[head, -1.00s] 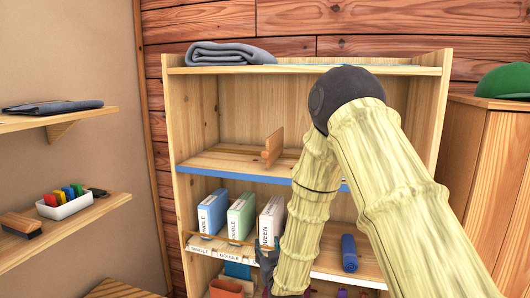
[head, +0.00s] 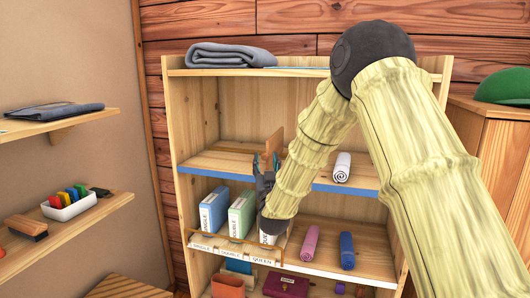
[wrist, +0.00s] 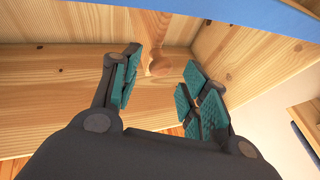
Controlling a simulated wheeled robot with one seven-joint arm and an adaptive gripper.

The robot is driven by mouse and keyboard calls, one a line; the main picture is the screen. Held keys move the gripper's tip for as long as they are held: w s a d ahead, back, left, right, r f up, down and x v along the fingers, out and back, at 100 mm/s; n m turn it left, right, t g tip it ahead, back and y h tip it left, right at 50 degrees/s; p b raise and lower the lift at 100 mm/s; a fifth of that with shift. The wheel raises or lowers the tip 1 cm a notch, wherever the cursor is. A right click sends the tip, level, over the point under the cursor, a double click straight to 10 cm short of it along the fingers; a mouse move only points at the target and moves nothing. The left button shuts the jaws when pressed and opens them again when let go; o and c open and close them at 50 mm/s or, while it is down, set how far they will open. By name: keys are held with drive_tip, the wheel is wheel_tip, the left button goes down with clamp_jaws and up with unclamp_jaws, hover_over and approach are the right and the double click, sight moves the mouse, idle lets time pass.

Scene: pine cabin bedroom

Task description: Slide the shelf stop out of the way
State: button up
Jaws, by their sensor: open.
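The shelf stop (head: 274,143) is an upright brown wooden piece on the blue-edged middle shelf (head: 215,163), left of the shelf's centre. My gripper (head: 266,162) is at that shelf's front edge, just in front of the stop and overlapping its lower part in the head view. In the wrist view my gripper (wrist: 158,88) is open, its teal-padded fingers apart. A rounded wooden part (wrist: 159,62) shows between and beyond the fingertips; I cannot tell surely whether it belongs to the stop. No grip on anything is visible.
A white rolled towel (head: 342,167) lies on the same shelf, right of the stop. The shelf left of the stop looks clear.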

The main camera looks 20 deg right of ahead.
sight(265, 158)
drive_tip(key=shift+p+x, duration=0.55)
drive_tip(key=shift+x, duration=1.25)
drive_tip(key=shift+f, duration=0.1)
clamp_jaws()
